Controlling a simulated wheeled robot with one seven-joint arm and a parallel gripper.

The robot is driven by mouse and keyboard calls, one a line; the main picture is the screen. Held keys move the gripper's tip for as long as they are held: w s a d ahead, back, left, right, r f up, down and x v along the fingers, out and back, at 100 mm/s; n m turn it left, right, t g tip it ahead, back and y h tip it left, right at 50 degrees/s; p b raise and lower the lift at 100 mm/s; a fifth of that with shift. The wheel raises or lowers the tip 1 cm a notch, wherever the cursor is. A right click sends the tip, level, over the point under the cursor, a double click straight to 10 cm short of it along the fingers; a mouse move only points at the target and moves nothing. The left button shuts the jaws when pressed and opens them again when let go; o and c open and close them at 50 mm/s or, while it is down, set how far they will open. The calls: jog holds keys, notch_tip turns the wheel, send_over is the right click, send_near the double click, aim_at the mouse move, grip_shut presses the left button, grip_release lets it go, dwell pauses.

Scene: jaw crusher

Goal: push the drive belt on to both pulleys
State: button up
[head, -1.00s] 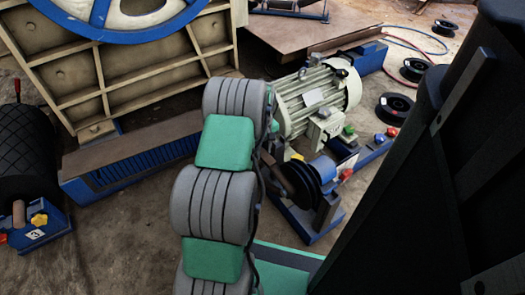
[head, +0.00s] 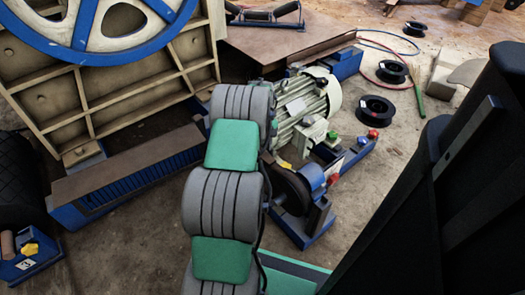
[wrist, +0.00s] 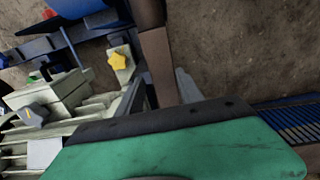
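A large blue-rimmed wheel (head: 75,48) stands against the cream ribbed frame at the upper left of the head view. A small dark round pulley (head: 290,190) sits beside the cream motor (head: 318,92), partly behind my grey and green arm. I cannot pick out the drive belt with certainty. In the wrist view, my green and black housing covers the lower part. My gripper (wrist: 160,92) seems to show just above it as dark and grey pieces beside a brown bar; its opening and any hold are unclear. The head view hides it behind my arm.
A blue ribbed bench with a brown top (head: 130,165) lies left of my arm. A blue motor base (head: 350,155) carries coloured knobs, and a yellow star knob (wrist: 119,60) shows in the wrist view. Black spools (head: 375,110) lie on open floor at the right.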

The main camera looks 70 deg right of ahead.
jog(key=shift+o, duration=1)
jog(key=shift+f, duration=0.1)
notch_tip(320, 180, up, 8)
jog(key=p, duration=0.3)
